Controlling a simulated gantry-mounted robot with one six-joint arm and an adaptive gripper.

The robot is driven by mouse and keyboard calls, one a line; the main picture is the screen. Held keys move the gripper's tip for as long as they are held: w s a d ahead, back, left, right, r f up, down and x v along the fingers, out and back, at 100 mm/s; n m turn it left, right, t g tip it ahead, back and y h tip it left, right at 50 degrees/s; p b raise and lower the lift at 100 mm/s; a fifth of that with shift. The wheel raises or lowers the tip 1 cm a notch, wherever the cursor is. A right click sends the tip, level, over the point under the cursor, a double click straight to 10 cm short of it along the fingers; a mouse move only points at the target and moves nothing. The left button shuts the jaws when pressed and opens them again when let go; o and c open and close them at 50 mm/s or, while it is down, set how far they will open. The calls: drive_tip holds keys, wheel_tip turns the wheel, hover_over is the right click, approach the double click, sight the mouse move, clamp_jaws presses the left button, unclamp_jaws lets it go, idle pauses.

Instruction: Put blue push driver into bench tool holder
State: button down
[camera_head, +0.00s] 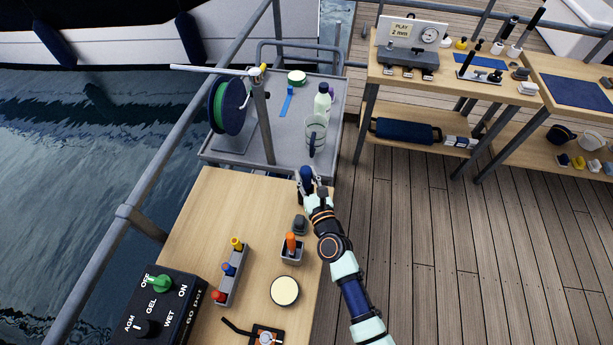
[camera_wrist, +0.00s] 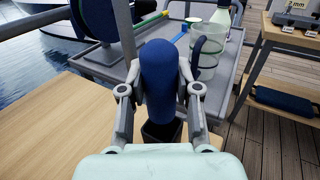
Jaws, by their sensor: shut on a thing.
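My gripper (camera_head: 308,184) is at the far right part of the wooden bench, shut on the blue push driver (camera_head: 306,173). In the wrist view the driver's thick blue handle (camera_wrist: 159,75) stands upright between the two fingers (camera_wrist: 160,95). Below the handle is a dark square-mouthed holder (camera_wrist: 162,130); whether the driver's lower end is inside it or only above it is hidden. Nearer on the bench, a small grey holder (camera_head: 291,257) bears an orange-handled tool (camera_head: 291,241).
A rack (camera_head: 229,288) with red, blue and yellow handles, a dark grey block (camera_head: 299,224), a round cream-topped tin (camera_head: 284,290) and a black control box (camera_head: 150,315) are on the bench. A grey cart (camera_head: 265,155) with a spool (camera_head: 228,106) and bottle (camera_head: 322,103) stands beyond.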

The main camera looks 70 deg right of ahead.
drive_tip(key=shift+f+b, duration=0.25)
drive_tip(key=shift+b, duration=0.05)
drive_tip(key=shift+c, duration=2.1)
unclamp_jaws()
drive_tip(key=v, duration=1.2)
